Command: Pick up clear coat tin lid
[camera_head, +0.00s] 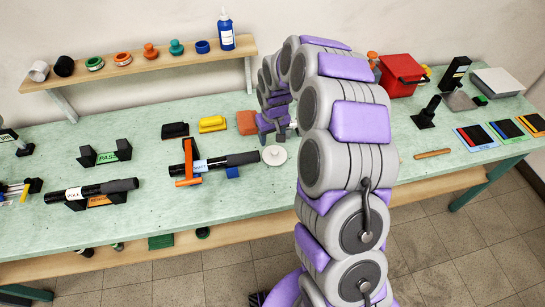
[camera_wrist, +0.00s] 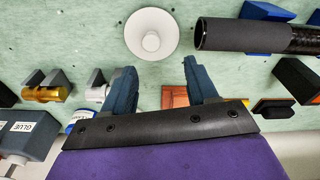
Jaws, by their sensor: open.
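The tin lid is a pale round disc with a small knob at its middle. In the head view the lid (camera_head: 274,155) lies on the green bench top at the right end of a black tube. In the wrist view the lid (camera_wrist: 136,25) is just beyond the fingertips, near the top centre. My gripper (camera_wrist: 158,72) is open, its two dark blue fingers spread apart with nothing held between them. In the head view my arm covers much of the bench's middle, and the fingers are hard to make out there.
The black tube (camera_wrist: 265,35) lies close to the right of the lid in the wrist view. An orange clamp (camera_head: 188,165) stands by that tube. A yellow block (camera_head: 212,124) and a red box (camera_head: 401,75) are farther back. Bare bench lies in front of the lid.

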